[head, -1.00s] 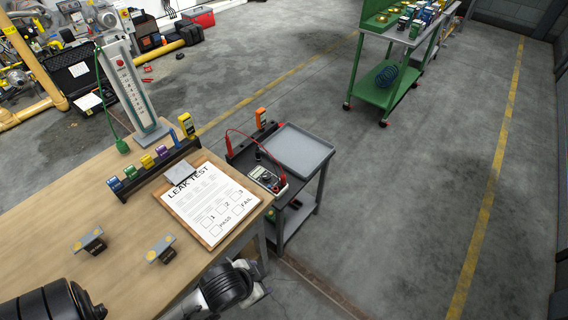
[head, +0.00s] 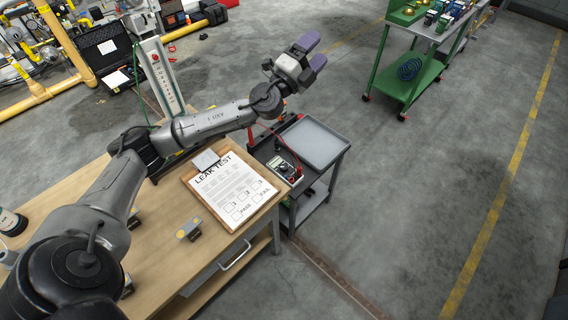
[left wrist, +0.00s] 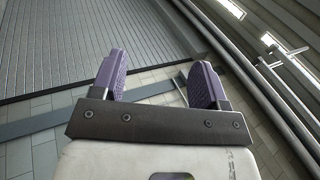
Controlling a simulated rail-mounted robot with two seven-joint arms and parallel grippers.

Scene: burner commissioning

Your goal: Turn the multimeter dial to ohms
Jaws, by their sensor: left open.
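The multimeter (head: 286,171) lies on the dark top of a small cart beside the wooden bench. Its display and dark dial show, but the dial's setting is too small to read. A red test lead (head: 268,131) runs up from it. My left gripper (head: 313,52) is raised, up and to the right of the multimeter in the picture, with its purple fingers spread and empty. In the left wrist view the open fingers (left wrist: 160,82) point at a wall and ceiling. My right gripper does not show.
A grey tray (head: 341,144) sits on the cart to the right of the multimeter. The leak test clipboard (head: 216,208) lies on the bench (head: 168,230). A green cart (head: 408,85) stands farther back, with open floor between.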

